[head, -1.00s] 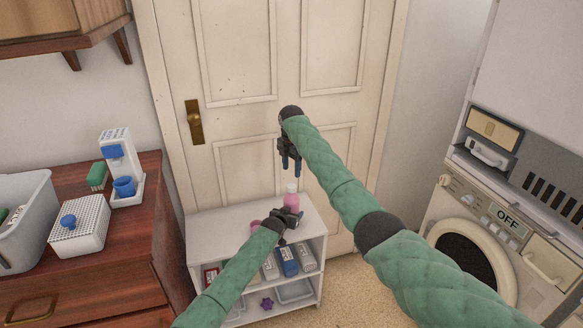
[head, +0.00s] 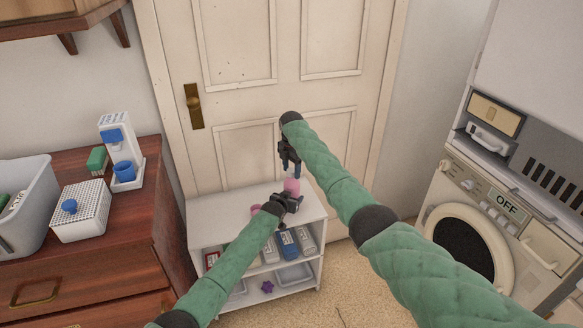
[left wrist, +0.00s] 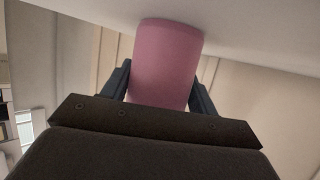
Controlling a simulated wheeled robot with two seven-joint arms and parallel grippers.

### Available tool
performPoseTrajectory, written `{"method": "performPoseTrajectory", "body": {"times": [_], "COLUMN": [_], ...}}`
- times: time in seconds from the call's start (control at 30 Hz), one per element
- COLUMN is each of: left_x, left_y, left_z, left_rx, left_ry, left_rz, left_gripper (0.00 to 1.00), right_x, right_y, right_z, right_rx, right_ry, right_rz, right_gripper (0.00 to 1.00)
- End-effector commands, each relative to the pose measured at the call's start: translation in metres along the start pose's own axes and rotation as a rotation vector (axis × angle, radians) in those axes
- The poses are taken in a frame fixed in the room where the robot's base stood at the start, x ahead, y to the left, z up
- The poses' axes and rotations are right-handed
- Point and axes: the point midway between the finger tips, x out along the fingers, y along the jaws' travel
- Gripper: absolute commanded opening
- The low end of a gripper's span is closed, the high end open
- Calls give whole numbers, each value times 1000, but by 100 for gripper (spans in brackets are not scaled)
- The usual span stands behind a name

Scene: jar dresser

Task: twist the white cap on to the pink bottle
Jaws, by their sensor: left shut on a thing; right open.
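The pink bottle (head: 292,186) stands on the white shelf unit. My left gripper (head: 289,198) is shut on it, and the left wrist view shows the bottle (left wrist: 166,65) between the two dark fingers (left wrist: 164,92). My right gripper (head: 289,170) is open, pointing down directly over the bottle, with its fingertips at about the height of the bottle's top. The white cap cannot be made out now; the right fingers cover that area. Whether they touch the cap or bottle cannot be told.
The white shelf unit (head: 312,205) has a clear top on the right; a small pink object (head: 256,209) sits left of my left gripper. A door (head: 240,110) stands close behind, a wooden dresser (head: 130,235) left, a washing machine (head: 465,240) right.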

Motion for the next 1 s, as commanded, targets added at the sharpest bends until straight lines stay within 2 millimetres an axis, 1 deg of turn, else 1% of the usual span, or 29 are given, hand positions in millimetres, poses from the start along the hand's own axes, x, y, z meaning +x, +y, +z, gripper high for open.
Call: {"method": "performPoseTrajectory", "body": {"times": [0.1,0.17,0.2,0.33,0.53,0.63,0.77,1.0], "left_x": [0,0,0,0,0,0,0,0], "left_y": [0,0,0,0,0,0,1,1], "left_z": [0,0,0,0,0,0,0,0], "left_rx": [0,0,0,0,0,1,1,1], "left_ry": [0,0,0,0,0,0,0,0], "left_rz": [0,0,0,0,0,0,1,1], "left_gripper": [0,0,0,0,0,0,0,0], "right_x": [0,0,0,0,0,0,0,0], "right_y": [0,0,0,0,0,0,0,1], "right_z": [0,0,0,0,0,0,0,0], "right_rx": [0,0,0,0,15,88,268,638], "right_ry": [0,0,0,0,0,0,1,1], "right_rz": [0,0,0,0,1,1,2,2], "right_gripper": [51,39,31,6,5,5,5,5]}}
